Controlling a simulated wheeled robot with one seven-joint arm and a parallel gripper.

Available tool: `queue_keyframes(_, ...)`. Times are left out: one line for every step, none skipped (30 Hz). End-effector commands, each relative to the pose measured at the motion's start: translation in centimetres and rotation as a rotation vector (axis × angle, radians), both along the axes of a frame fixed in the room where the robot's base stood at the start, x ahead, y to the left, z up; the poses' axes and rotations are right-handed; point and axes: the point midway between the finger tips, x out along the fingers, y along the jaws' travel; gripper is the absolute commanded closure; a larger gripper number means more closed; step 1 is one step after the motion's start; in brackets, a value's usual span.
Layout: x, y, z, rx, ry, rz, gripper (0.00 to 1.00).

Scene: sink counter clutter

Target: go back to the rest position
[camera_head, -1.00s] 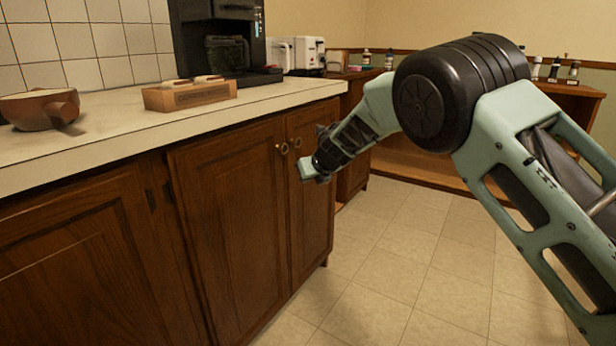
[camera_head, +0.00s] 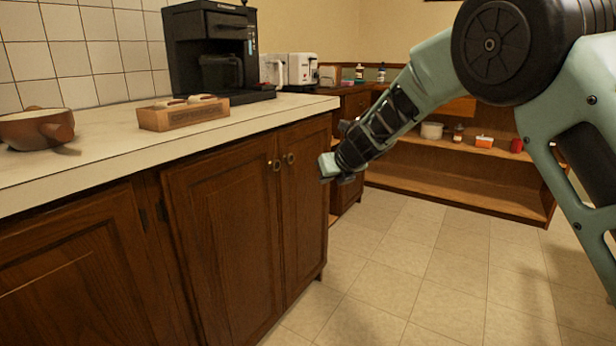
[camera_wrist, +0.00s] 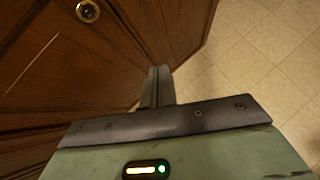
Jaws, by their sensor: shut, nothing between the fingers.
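My gripper (camera_head: 328,168) is in front of the right end of the wooden cabinet (camera_head: 226,230), below the counter's edge. It is close to the round door knobs (camera_head: 281,161) but appears apart from them. In the wrist view the shut fingers (camera_wrist: 158,84) point ahead with nothing held. A brass knob (camera_wrist: 88,11) shows at the upper left of that view, and floor tiles (camera_wrist: 262,70) show at the right.
Wooden shelves (camera_head: 450,180) stand behind my arm. The tiled floor (camera_head: 420,270) is clear.

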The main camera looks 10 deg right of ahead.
Motion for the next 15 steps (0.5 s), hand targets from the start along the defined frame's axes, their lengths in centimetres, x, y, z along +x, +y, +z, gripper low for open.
queue_keyframes(-0.6, 0.3, 0.7, 0.059, 0.010, -0.051, 1.00)
queue_keyframes(-1.1, 0.5, 1.0, 0.107, 0.020, -0.097, 1.00)
queue_keyframes(-1.9, 0.7, 1.6, 0.185, 0.039, -0.173, 1.00)
queue_keyframes(-2.6, 0.9, 2.0, 0.252, 0.059, -0.239, 1.00)
queue_keyframes(-3.5, 1.1, 2.3, 0.321, 0.083, -0.312, 1.00)
queue_keyframes(-4.8, 1.2, 2.7, 0.418, 0.118, -0.418, 1.00)
queue_keyframes(-6.0, 1.3, 2.9, 0.488, 0.150, -0.501, 1.00)
queue_keyframes(-7.2, 1.4, 3.0, 0.556, 0.183, -0.585, 1.00)
queue_keyframes(-9.0, 1.5, 3.0, 0.640, 0.229, -0.696, 1.00)
queue_keyframes(-10.4, 1.5, 3.0, 0.698, 0.266, -0.780, 1.00)
queue_keyframes(-11.9, 1.4, 2.9, 0.754, 0.301, -0.866, 1.00)
queue_keyframes(-14.0, 1.4, 2.7, 0.819, 0.352, -0.981, 1.00)
queue_keyframes(-15.7, 1.4, 2.4, 0.866, 0.390, -1.069, 1.00)
queue_keyframes(-17.5, 1.3, 2.2, 0.906, 0.427, -1.157, 1.00)
queue_keyframes(-20.0, 1.2, 1.8, 0.953, 0.476, -1.277, 1.00)
